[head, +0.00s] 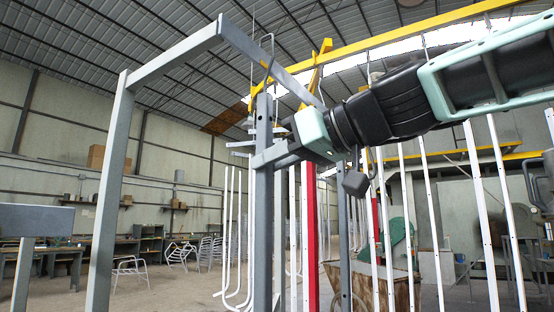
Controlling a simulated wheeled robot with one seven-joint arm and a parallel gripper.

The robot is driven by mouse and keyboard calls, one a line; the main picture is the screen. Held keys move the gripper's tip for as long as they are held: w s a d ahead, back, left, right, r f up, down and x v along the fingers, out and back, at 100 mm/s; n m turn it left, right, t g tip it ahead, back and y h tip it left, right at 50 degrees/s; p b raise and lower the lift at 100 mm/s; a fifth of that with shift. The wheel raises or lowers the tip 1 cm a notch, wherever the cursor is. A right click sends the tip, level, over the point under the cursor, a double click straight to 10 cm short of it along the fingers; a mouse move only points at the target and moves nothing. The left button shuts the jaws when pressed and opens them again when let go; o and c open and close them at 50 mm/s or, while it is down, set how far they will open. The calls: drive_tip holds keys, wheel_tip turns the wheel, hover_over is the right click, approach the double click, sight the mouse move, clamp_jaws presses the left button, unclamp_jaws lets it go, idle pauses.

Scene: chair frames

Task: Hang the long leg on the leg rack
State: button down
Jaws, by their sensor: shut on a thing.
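A long grey upright bar, which I take for the long leg (263,215), stands vertical near the middle of the head view and runs out at the bottom edge. My gripper (266,157) is shut around its upper part. My arm reaches in from the right. A thin bent hook (269,60) shows just above the bar's top, close to the grey rack beam; I cannot tell whether it touches the beam. The leg rack (170,54) looks like a grey metal frame with a tall left post. The bar's lower end is hidden.
White bent tubes (237,240) hang behind the bar. Several straight white tubes (430,220) and a red bar (311,235) stand to the right, below a yellow overhead beam (400,36). Benches (120,250) and white chair frames (133,268) are far back left.

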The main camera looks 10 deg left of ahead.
drive_tip(key=shift+w+a, duration=0.15)
drive_tip(key=shift+a, duration=0.2)
idle(0.4)
drive_tip(key=shift+f+b, duration=1.2)
drive_tip(key=shift+b, duration=0.15)
drive_tip(key=shift+r, duration=0.1)
drive_tip(key=c, duration=1.2)
unclamp_jaws()
drive_tip(key=shift+o, duration=0.2)
drive_tip(key=b+v, duration=0.4)
drive_tip(key=v, duration=0.4)
